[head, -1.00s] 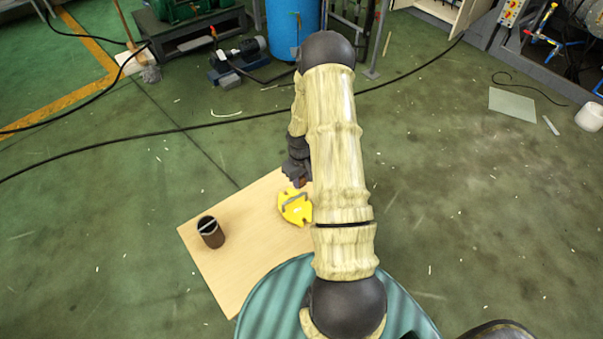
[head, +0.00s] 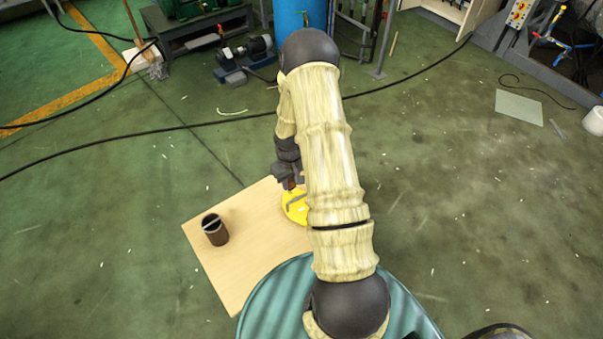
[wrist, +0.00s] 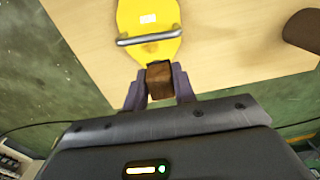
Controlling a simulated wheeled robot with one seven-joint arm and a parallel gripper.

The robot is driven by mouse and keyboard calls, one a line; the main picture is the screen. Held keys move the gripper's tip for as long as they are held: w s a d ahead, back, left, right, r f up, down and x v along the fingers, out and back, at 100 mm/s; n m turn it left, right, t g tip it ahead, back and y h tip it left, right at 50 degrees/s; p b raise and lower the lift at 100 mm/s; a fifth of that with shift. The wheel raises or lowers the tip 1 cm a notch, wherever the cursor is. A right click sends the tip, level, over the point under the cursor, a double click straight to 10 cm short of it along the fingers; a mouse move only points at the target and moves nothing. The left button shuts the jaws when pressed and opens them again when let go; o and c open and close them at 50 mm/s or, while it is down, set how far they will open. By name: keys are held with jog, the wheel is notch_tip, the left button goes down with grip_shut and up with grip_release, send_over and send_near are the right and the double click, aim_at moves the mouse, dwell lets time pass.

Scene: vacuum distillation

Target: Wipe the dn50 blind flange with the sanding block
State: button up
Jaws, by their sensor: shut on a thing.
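The yellow blind flange (head: 297,207) with a grey bar handle lies on the wooden board, partly hidden by my arm in the head view. In the wrist view the flange (wrist: 149,22) is at the top middle, its handle crossing it. My gripper (wrist: 159,84) is shut on a small brown block, the sanding block (wrist: 159,79). The block is at the near edge of the flange in the wrist view; I cannot tell whether it touches. In the head view my gripper (head: 288,183) is at the flange's upper left side.
A black hose (head: 120,153) crosses the green floor behind. The board between cup and flange is bare.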

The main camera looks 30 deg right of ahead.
jog(key=a, duration=1.2)
jog(key=shift+a+r+m, duration=0.25)
jog(key=shift+a+m, duration=0.1)
jog(key=shift+m, duration=0.05)
